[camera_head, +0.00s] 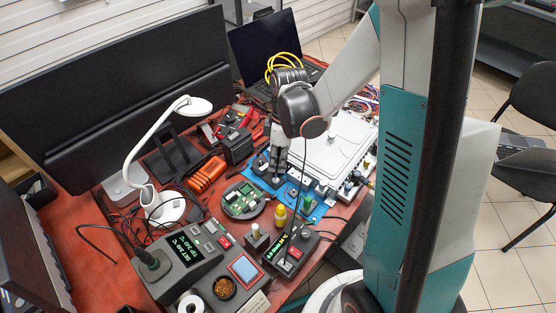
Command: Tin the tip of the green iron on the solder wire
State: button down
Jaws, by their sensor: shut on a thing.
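My gripper (277,160) points down over the blue mat, below my dark wrist. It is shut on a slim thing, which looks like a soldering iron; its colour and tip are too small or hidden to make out. A thin dark cord (301,175) hangs from near my wrist to a small black station (290,252) with green digits. A white-rimmed roll (190,303), possibly the solder wire spool, is at the bottom edge.
A blue sponge (244,268) and a cup of brass wool (224,287) sit at the front. A large pale metal case (335,150) stands right of my gripper. A white lamp (165,208) and orange tool (207,174) are left.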

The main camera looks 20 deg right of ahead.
jog(key=shift+r, duration=0.1)
jog(key=shift+r+p, duration=2.2)
jog(key=shift+r, duration=0.7)
